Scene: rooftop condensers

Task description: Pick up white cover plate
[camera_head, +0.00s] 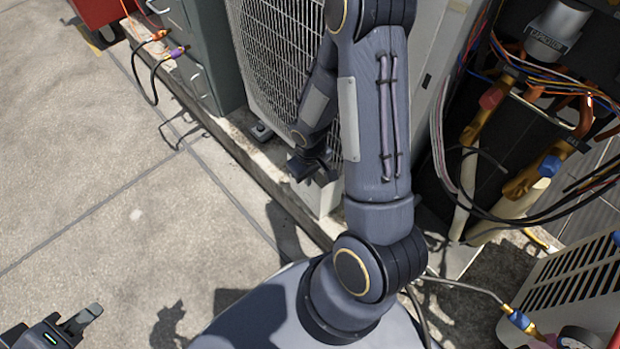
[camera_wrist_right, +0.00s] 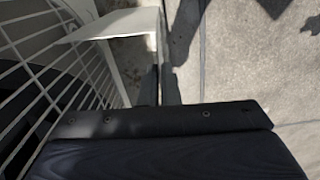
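A pale panel, which looks like the white cover plate (camera_head: 322,196), stands low against the front of the condenser. It shows in the right wrist view (camera_wrist_right: 115,26) as a pale face with a bent edge. My right gripper (camera_head: 308,170) is at the top of this panel in the head view, partly hidden by my own arm. In the right wrist view the panel's edge runs down between the dark fingers (camera_wrist_right: 160,88); I cannot tell whether they press on it. My left gripper (camera_head: 58,322) is open and empty above the concrete at the lower left.
The condenser grille (camera_head: 278,55) rises beside my right gripper. A grey cabinet (camera_head: 190,50) stands left of it. Pipes and wires (camera_head: 525,130) hang in an open unit at right. A vented box (camera_head: 570,285) stands at lower right. The concrete floor (camera_head: 110,190) at left is mostly clear.

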